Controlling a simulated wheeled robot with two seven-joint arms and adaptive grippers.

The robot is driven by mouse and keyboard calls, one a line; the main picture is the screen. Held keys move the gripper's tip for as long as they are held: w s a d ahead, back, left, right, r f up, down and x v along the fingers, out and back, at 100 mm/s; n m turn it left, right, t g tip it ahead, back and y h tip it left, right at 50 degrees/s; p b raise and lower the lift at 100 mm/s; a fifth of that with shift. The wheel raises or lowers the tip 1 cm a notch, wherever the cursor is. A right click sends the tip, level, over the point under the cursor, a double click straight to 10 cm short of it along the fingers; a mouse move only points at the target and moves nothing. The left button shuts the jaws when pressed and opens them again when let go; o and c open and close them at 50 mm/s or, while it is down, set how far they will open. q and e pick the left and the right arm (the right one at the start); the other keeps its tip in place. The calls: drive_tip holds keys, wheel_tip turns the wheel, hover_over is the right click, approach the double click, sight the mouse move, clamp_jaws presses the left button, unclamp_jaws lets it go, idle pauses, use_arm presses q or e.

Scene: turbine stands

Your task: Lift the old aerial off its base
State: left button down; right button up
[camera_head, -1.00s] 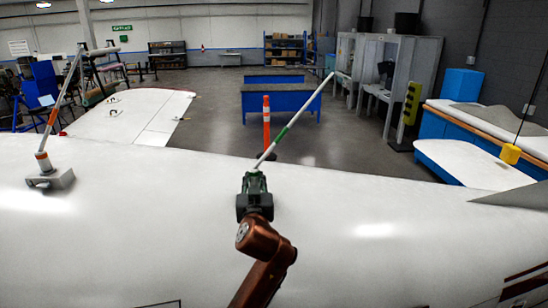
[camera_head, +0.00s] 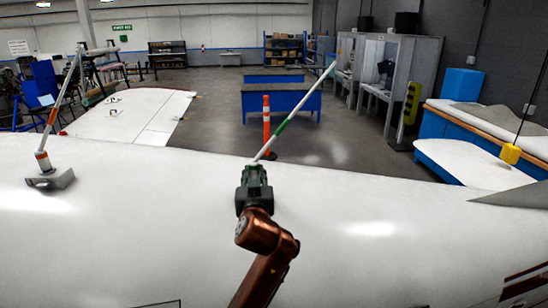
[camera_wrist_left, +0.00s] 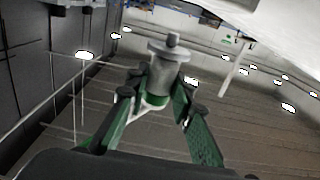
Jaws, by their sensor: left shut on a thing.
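A white aerial with a green band (camera_head: 283,126) leans up to the right in the head view. My left gripper (camera_head: 254,178) is shut on its lower end, above the white fuselage. In the left wrist view, its grey foot (camera_wrist_left: 164,72), with a flange, a short peg and a green ring, sits between my two green fingers (camera_wrist_left: 150,118). The peg end is bare there, with no base around it. A second white aerial with an orange band (camera_head: 52,115) stands on a grey base (camera_head: 50,180) at the left. My right gripper is not in view.
The white fuselage (camera_head: 400,240) fills the foreground. An orange post (camera_head: 266,120) and blue tables (camera_head: 282,100) stand on the floor beyond. A yellow block (camera_head: 510,153) hangs on a black line at the right, near a white wing-like panel (camera_head: 470,163).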

use_arm(q)
drive_tip(key=s, duration=0.7)
drive_tip(key=shift+b, duration=0.3)
